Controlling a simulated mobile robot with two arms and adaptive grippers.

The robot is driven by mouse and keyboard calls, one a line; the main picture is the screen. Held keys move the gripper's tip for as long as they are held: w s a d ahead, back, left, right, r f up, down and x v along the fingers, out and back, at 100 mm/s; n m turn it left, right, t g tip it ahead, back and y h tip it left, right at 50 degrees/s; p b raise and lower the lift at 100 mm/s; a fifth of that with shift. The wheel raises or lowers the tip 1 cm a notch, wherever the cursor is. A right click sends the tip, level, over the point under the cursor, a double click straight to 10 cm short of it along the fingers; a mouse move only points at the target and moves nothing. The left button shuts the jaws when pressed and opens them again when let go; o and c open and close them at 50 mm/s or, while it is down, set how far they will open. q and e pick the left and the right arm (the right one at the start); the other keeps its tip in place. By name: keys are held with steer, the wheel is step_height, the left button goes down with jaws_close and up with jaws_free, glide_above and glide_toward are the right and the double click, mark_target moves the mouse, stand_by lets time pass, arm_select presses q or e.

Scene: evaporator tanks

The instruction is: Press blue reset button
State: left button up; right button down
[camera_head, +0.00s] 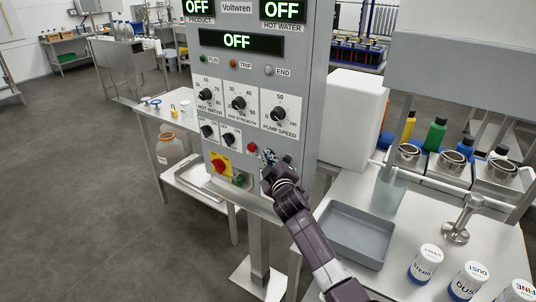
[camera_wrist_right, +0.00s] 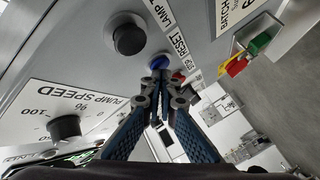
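The control panel (camera_head: 231,165) stands in the middle of the head view, its displays reading OFF. In the right wrist view the blue button (camera_wrist_right: 159,62) sits on the panel beside the word RESET. My right gripper (camera_wrist_right: 161,82) has its two fingertips together right at the blue button, with nothing between them. I cannot tell whether the tips touch it. In the head view my right gripper (camera_head: 268,157) is at the panel's lower right and hides the blue button. My left gripper is not in view.
A red button (camera_head: 251,147) is left of the gripper; an emergency stop (camera_head: 219,165) is lower left. A black knob (camera_wrist_right: 128,38) and the pump speed knob (camera_wrist_right: 65,128) are near the fingers. A grey tray (camera_head: 355,235) and jars (camera_head: 425,263) stand on the right table.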

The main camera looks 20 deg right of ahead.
steer(key=shift+d, duration=0.3)
steer(key=shift+s, duration=0.1)
steer(key=s+a, duration=0.3)
steer(key=a, duration=0.2)
steer(key=shift+s+f+p, duration=0.2)
steer(key=shift+s+p, duration=0.05)
steer(key=shift+p, duration=0.1)
stand_by(0.4)
